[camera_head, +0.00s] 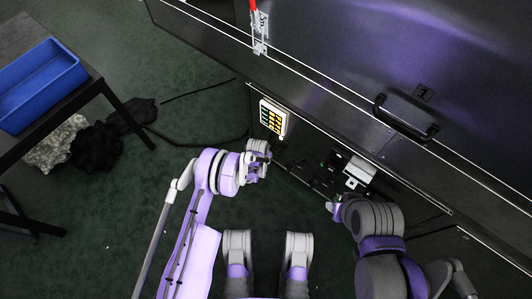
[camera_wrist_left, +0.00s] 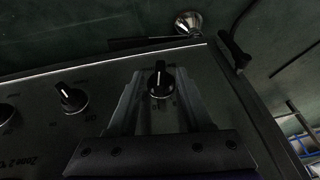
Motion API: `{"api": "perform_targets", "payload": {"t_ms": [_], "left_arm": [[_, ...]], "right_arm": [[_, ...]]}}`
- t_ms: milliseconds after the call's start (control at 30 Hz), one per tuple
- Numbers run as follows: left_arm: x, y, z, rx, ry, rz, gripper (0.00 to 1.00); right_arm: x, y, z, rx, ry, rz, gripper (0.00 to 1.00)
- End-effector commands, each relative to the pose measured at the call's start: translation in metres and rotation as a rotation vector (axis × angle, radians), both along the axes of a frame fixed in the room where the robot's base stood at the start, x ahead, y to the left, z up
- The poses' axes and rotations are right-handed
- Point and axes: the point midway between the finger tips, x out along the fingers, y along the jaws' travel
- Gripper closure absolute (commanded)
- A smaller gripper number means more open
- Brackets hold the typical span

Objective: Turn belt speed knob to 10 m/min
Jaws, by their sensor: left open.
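In the left wrist view, a dark control panel (camera_wrist_left: 105,85) carries several black knobs with white pointer lines. One knob (camera_wrist_left: 160,82) lies between the fingertips of my open left gripper (camera_wrist_left: 160,76); its pointer is roughly upright in the picture. I cannot tell whether the fingers touch it. A second knob (camera_wrist_left: 72,98) sits to its left, its pointer tilted up-left, and another knob (camera_wrist_left: 6,113) is partly cut off. In the head view my left gripper (camera_head: 264,160) is at the machine front. My right gripper (camera_head: 332,207) is small; its jaw state is unclear.
The black machine (camera_head: 330,60) fills the back and right, with a black handle (camera_head: 405,120) and a lit yellow-green display panel (camera_head: 272,117). A blue bin (camera_head: 40,85) stands on a table at left. Dark bags lie on the floor below it. Open green floor lies left of my arms.

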Motion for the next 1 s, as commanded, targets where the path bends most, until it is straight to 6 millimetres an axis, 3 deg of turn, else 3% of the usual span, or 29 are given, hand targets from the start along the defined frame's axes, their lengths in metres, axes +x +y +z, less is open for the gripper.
{"api": "perform_targets", "payload": {"t_ms": [300,500,867,900,1000], "left_arm": [[-0.024,0.009,0.06,0.0,0.0,0.0,0.5],[-0.035,0.012,0.085,0.0,0.0,0.0,0.5],[-0.038,0.013,0.091,0.0,0.0,0.0,0.5],[-0.038,0.013,0.091,0.0,0.0,0.0,0.52],[-0.037,0.02,0.09,-0.005,0.01,0.008,0.7]], "right_arm": [[-0.003,0.0,0.015,0.0,0.0,0.0,0.54],[-0.004,0.0,0.021,0.0,-0.001,0.0,0.54],[-0.004,0.0,0.022,0.0,-0.001,0.0,0.54],[-0.004,0.0,0.022,0.0,-0.001,0.0,0.54],[-0.004,0.0,0.022,0.0,-0.001,0.0,0.54]]}}
